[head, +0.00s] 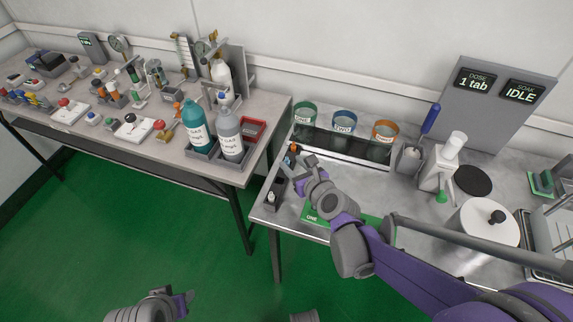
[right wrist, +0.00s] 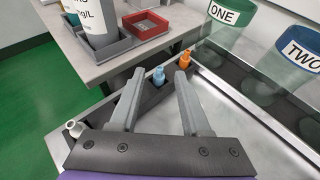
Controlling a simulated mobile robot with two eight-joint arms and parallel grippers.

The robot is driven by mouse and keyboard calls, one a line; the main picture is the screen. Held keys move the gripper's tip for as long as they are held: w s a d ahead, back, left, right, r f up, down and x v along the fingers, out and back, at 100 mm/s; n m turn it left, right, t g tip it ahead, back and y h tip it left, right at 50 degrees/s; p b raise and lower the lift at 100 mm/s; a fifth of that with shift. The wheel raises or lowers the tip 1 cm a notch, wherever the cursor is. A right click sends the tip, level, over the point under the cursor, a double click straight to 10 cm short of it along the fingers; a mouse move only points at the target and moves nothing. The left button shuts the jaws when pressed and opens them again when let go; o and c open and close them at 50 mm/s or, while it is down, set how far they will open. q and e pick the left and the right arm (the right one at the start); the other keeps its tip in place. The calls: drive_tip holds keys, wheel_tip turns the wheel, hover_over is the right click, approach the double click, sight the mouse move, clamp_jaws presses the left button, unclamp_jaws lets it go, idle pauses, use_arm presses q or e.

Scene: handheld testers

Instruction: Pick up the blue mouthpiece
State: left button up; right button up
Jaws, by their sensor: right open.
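The blue mouthpiece (right wrist: 158,76) stands in a narrow dark rack (right wrist: 150,97) in the right wrist view. It shows between the fingers of my open right gripper (right wrist: 159,82), near the tips, with no clear contact. An orange mouthpiece (right wrist: 184,59) stands at the far end of the rack and a white one (right wrist: 74,128) at the near end.
Bins labelled ONE (head: 304,112), TWO (head: 343,122) and a third orange-banded one (head: 384,130) stand behind the rack. A green mat (head: 318,217) lies under my right arm. A gap separates this bench from the left table (head: 235,170), which holds bottles and testers.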

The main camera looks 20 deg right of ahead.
sight(287, 159)
drive_tip(key=x, duration=0.4)
drive_tip(key=shift+w+b, duration=0.25)
drive_tip(key=shift+b, duration=0.1)
clamp_jaws()
